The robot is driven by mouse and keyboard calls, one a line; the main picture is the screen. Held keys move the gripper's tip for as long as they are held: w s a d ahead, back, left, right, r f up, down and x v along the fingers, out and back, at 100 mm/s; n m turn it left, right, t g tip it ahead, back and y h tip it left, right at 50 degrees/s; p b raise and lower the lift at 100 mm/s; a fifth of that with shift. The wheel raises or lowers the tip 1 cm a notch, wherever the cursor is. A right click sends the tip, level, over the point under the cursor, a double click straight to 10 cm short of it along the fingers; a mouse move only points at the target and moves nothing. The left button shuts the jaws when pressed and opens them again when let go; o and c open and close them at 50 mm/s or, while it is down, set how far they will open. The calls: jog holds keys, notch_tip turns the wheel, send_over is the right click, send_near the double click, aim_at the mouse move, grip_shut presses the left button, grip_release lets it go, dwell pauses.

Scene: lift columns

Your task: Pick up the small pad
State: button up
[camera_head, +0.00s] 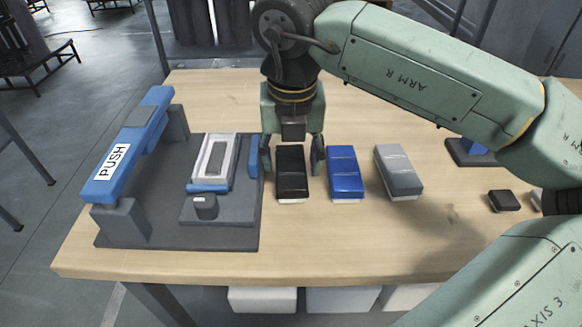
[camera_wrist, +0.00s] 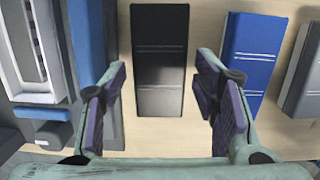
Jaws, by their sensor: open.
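A small dark square pad (camera_head: 503,200) lies on the table at the right, beside my arm; it is out of the wrist view. My gripper (camera_head: 291,160) is open over a longer black block (camera_head: 291,186), with one finger on each side of it. In the wrist view the black block (camera_wrist: 160,60) stands between my open fingers (camera_wrist: 162,85), with gaps on both sides. I cannot tell whether the task's small pad is the square one or one of the blocks.
A blue block (camera_head: 345,172) and a grey block (camera_head: 398,170) lie right of the black one. At left a grey fixture (camera_head: 160,225) holds a white-framed tray (camera_head: 215,160) and a blue PUSH bar (camera_head: 125,150). The table front (camera_head: 330,245) is clear.

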jog(key=shift+w+f, duration=0.25)
jog(key=shift+f, duration=1)
jog(key=shift+c, duration=0.5)
jog(key=c, duration=0.9)
jog(key=shift+o, duration=0.2)
jog(key=shift+r, duration=0.15)
